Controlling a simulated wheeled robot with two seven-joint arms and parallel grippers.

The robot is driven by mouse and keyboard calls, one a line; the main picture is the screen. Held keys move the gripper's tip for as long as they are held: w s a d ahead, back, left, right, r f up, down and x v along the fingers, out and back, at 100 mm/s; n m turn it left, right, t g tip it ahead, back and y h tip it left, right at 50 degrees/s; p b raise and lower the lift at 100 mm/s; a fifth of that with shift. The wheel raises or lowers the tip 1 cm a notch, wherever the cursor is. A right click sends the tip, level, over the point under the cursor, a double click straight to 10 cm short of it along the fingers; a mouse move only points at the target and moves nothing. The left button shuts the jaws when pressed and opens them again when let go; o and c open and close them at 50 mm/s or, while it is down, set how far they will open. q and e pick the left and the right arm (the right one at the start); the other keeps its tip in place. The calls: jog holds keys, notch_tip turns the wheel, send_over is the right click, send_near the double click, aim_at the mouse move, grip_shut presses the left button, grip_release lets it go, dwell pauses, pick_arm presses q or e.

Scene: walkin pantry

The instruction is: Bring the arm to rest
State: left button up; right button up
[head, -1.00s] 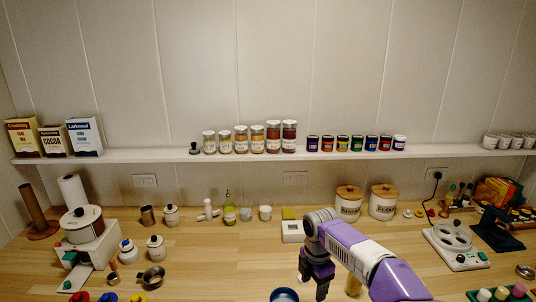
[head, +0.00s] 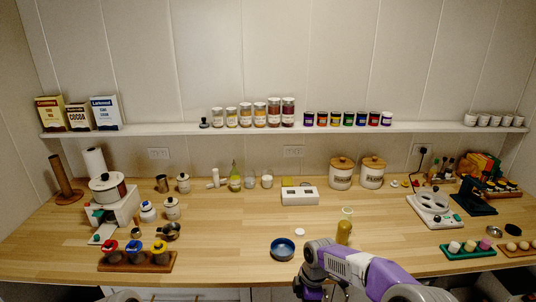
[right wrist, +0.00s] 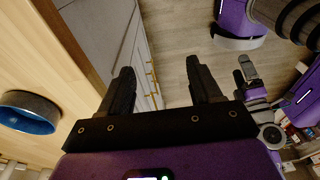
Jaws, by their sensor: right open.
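My right arm comes in from the lower right of the head view. Its gripper (head: 322,292) is low at the counter's front edge, partly cut off by the frame. In the right wrist view the gripper (right wrist: 163,82) is open, its two black fingers apart with nothing between them. Floor and a cabinet front show beyond the fingers. Purple and black parts of my own body show at the upper right of that view, with what looks like my left gripper (right wrist: 245,75); its jaw state is unclear.
The wooden counter (head: 225,225) has a blue bowl (head: 283,249) near its front edge, also in the right wrist view (right wrist: 28,113). A yellowish bottle (head: 343,232) stands just behind my right arm. A rack with coloured pieces (head: 136,262) is front left, a green tray (head: 468,251) front right.

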jog(key=s+a+f+m+y, duration=0.2)
jog(key=s+f+m, duration=0.75)
jog(key=f, duration=0.55)
jog(key=s+f+m, duration=0.3)
jog(key=s+m, duration=0.3)
jog(key=s, duration=0.2)
jog(key=s+d+f+m, duration=0.1)
jog(key=s+f+m, duration=0.2)
jog(key=s+m, duration=0.3)
jog(key=shift+s+f+t+y, duration=0.3)
jog(key=shift+s+f+t, duration=0.1)
jog(key=shift+s, duration=0.85)
